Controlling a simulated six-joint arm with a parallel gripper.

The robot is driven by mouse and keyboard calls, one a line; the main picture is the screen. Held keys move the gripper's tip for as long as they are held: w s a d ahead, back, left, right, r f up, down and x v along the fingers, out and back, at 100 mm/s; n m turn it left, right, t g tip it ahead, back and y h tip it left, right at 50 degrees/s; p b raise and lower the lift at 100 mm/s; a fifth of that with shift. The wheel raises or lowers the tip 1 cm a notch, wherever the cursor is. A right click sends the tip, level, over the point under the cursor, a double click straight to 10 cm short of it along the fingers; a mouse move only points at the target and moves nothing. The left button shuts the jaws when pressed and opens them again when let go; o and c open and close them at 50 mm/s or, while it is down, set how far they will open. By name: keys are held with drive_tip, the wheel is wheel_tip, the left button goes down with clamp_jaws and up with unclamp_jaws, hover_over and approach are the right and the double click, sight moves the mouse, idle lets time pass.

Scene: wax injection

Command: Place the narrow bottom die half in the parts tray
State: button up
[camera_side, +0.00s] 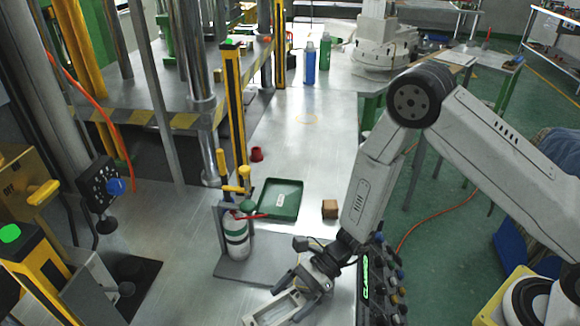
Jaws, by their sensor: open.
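The green parts tray (262,205) lies on the steel table, left of my arm, with a small pale label on its floor. No die half shows inside it. My gripper (290,298) is open, low at the bottom of the view, nearer the camera than the tray and apart from it. A pale, frame-like metal shape shows at its end; I cannot tell whether this is only its fingers or also a part between them. I cannot pick out the narrow bottom die half for sure.
A small brown block (330,209) sits right of the tray. A white and green cylinder (236,238) with a red lever stands at its left front. A red cup (257,154) and blue and green bottles (310,64) stand farther back.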

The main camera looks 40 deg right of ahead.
drive_tip(key=shift+d, duration=0.1)
drive_tip(key=shift+v, duration=6)
drive_tip(key=shift+s+r, duration=0.1)
drive_tip(key=shift+s, duration=0.05)
drive_tip(key=shift+s+d+r+n+g+h, duration=0.1)
drive_tip(key=shift+s+r+n+g+h, duration=0.25)
drive_tip(key=shift+n, duration=0.25)
drive_tip(key=s+d+r+n+t+h, duration=0.4)
drive_tip(key=d+r+n+h, duration=0.5)
drive_tip(key=d+n+h, duration=0.4)
drive_tip(key=n, duration=0.5)
drive_tip(key=shift+s, duration=0.25)
